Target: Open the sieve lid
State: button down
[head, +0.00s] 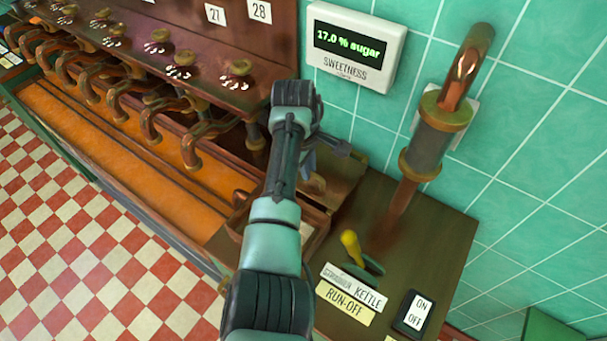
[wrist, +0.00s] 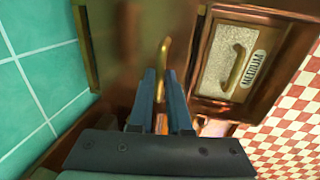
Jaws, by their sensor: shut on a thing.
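The sieve lid (wrist: 118,45) looks like a flat brown panel in the wrist view. A curved brass handle (wrist: 164,50) rises from it. My gripper (wrist: 161,78) is shut on this handle, with one blue finger on each side. The fingers hide the handle's lower part. In the head view my gripper (head: 308,158) is mostly hidden behind my own arm, beside a brown wooden box (head: 343,182). I cannot tell from there how far the lid is raised.
Right of the lid lies a speckled panel marked MEDIUM (wrist: 218,62) with its own brass handle. A copper pipe (head: 425,145), a yellow-handled lever (head: 351,246) and an ON/OFF switch (head: 414,314) stand on the right. A row of taps (head: 190,145) lines the trough at left.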

jog(key=shift+w+d, duration=0.2)
jog(key=shift+w, duration=0.1)
jog(key=shift+a, duration=0.1)
jog(key=c, duration=0.9)
grip_release()
jog(key=shift+s, duration=0.1)
jog(key=shift+o, duration=0.2)
notch_tip(320, 180, up, 13)
jog(key=s+a+b, duration=0.1)
jog(key=s, duration=0.1)
jog(key=shift+a, duration=0.2)
jog(key=shift+f, duration=0.1)
